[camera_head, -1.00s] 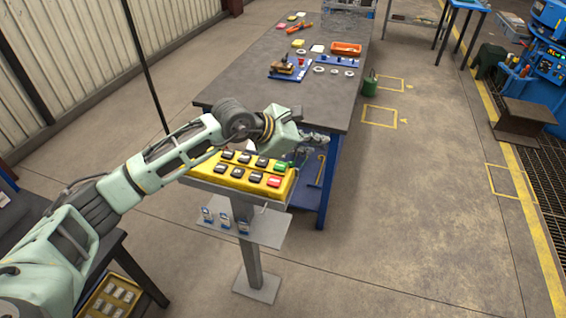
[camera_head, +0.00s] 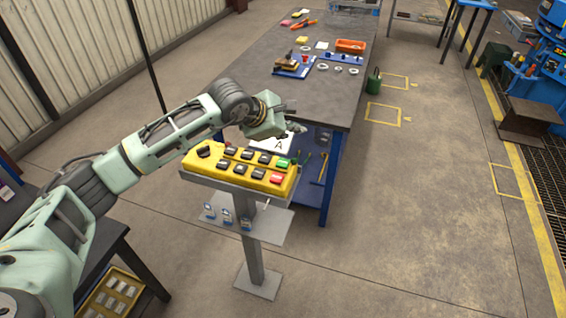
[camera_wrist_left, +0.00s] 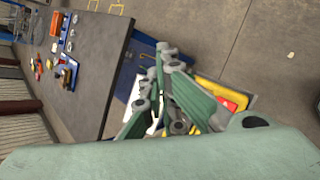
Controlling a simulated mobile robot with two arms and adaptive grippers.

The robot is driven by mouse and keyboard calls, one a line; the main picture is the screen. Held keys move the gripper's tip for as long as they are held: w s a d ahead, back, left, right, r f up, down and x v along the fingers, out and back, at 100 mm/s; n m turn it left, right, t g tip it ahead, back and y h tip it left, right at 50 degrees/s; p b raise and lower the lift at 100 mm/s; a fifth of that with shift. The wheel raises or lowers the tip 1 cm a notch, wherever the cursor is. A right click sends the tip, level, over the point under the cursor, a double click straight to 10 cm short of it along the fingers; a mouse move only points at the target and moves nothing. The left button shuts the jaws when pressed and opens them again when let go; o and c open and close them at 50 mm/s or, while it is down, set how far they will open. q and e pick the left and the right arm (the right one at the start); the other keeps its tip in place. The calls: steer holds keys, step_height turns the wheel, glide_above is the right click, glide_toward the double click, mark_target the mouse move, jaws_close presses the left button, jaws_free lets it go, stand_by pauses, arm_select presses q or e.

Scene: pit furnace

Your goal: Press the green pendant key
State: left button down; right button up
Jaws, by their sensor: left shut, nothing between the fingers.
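The yellow pendant (camera_head: 192,158) lies on a grey pedestal stand, with rows of black keys. Its green key (camera_head: 283,162) is at the far right corner, and a red key (camera_head: 277,179) is just in front of it. My left gripper (camera_head: 299,128) is shut and empty, above and beyond the green key and apart from it. In the left wrist view the gripper (camera_wrist_left: 168,55) shows its fingers together, with the pendant's yellow edge (camera_wrist_left: 212,88) and the red key (camera_wrist_left: 233,100) beside them. The green key cannot be made out there. My right gripper is out of view.
A long grey table (camera_head: 245,68) stands behind, with a blue tray (camera_head: 290,72) and an orange bin (camera_head: 350,46) on it. A white card (camera_head: 268,143) marked A shows just behind the pendant.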

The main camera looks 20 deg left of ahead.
arm_select(q)
steer(key=b, duration=0.4)
glide_above(289, 168)
step_height(289, 168, down, 7)
steer(key=shift+w+f, duration=0.1)
steer(key=shift+f, duration=0.3)
stand_by(0.9)
steer(key=shift+f+b, duration=0.35)
steer(key=shift+b, duration=0.25)
steer(key=shift+f+b, duration=0.5)
steer(key=shift+b, duration=0.15)
stand_by(0.5)
stand_by(0.3)
steer(key=shift+r, duration=0.9)
